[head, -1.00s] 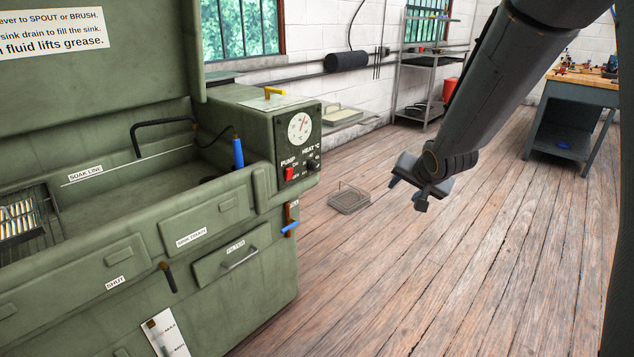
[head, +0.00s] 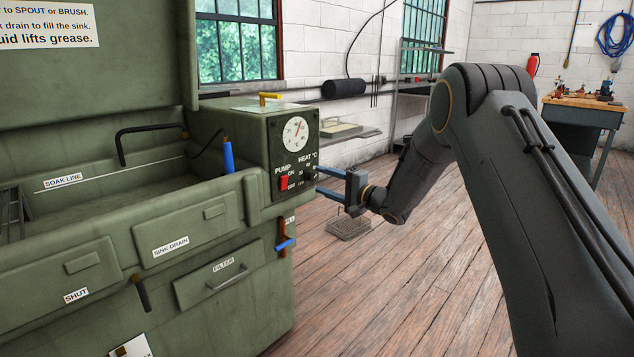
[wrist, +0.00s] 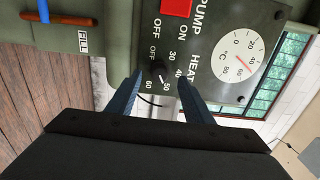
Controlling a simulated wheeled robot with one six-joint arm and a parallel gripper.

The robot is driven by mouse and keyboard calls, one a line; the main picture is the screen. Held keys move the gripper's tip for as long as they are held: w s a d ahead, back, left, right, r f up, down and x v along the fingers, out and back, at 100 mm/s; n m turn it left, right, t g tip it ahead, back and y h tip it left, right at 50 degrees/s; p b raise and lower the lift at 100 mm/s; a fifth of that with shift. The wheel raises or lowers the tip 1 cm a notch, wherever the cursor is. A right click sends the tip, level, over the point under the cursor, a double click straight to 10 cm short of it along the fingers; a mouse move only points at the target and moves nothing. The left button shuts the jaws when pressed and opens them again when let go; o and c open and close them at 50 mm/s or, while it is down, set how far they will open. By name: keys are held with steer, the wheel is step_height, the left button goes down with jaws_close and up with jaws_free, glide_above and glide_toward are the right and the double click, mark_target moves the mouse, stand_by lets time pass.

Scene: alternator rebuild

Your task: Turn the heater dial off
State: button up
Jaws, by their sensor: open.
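The heater dial (wrist: 157,70) is a small black knob on the dark control panel, under the HEAT °C label. In the wrist view its white mark points toward about 50, away from OFF. My gripper (wrist: 160,76) is open, with one finger on each side of the dial. I cannot tell whether the fingers touch it. In the head view my gripper (head: 318,179) reaches the panel from the right, fingertips at the dial area. The knob is mostly hidden there.
The red PUMP switch (head: 284,183) sits just left of the dial, and a round temperature gauge (head: 295,133) is above. A blue-handled brush (head: 228,157) stands by the sink. Open floor lies to the right.

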mark_target(314, 177)
steer(key=shift+x, duration=1.7)
steer(key=c, duration=1)
steer(key=shift+c, duration=0.2)
